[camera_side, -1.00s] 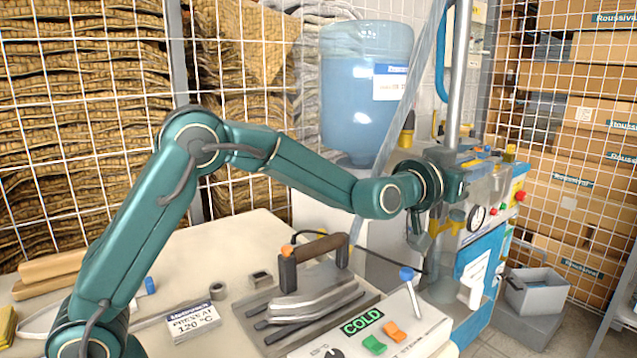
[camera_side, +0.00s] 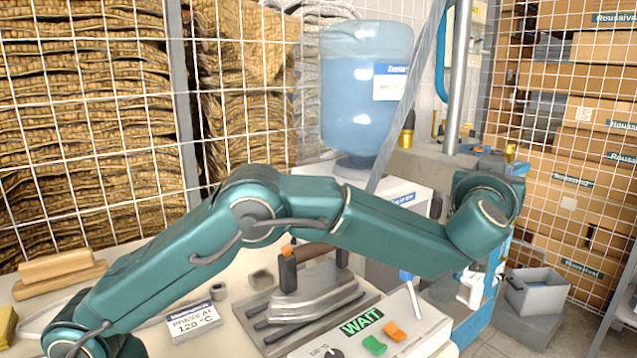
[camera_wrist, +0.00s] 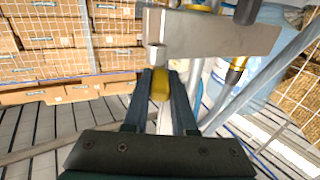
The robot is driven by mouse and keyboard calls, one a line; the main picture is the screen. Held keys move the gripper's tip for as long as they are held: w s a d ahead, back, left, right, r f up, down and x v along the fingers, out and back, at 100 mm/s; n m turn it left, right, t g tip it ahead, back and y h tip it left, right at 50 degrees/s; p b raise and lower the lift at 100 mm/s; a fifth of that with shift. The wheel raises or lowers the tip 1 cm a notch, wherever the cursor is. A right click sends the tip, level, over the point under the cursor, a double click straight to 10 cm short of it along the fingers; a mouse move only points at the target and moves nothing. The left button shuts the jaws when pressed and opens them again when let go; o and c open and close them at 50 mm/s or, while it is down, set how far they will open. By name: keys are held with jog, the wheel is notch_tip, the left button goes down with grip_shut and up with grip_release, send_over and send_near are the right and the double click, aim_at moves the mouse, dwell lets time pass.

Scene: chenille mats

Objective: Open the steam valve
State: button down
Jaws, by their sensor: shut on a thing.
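My gripper (camera_wrist: 160,78) is shut on a yellow handle (camera_wrist: 160,88), which shows between its two fingers in the wrist view. The handle is beside a grey metal block (camera_wrist: 215,30) with a small round fitting at its left end. In the side view my wrist and forearm cover the gripper and the yellow handle. How far the handle is turned cannot be told.
The iron (camera_side: 305,290) rests on its plate left of the panel. A blue-topped lever (camera_side: 413,290) stands on the panel, close to my forearm. A grey crate (camera_side: 535,290) is at the right. A blue water bottle (camera_side: 362,95) stands behind.

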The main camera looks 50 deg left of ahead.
jog(key=shift+s+d+r, duration=0.1)
jog(key=shift+r, duration=0.05)
jog(key=c, duration=0.7)
grip_release()
jog(key=shift+v, duration=2.55)
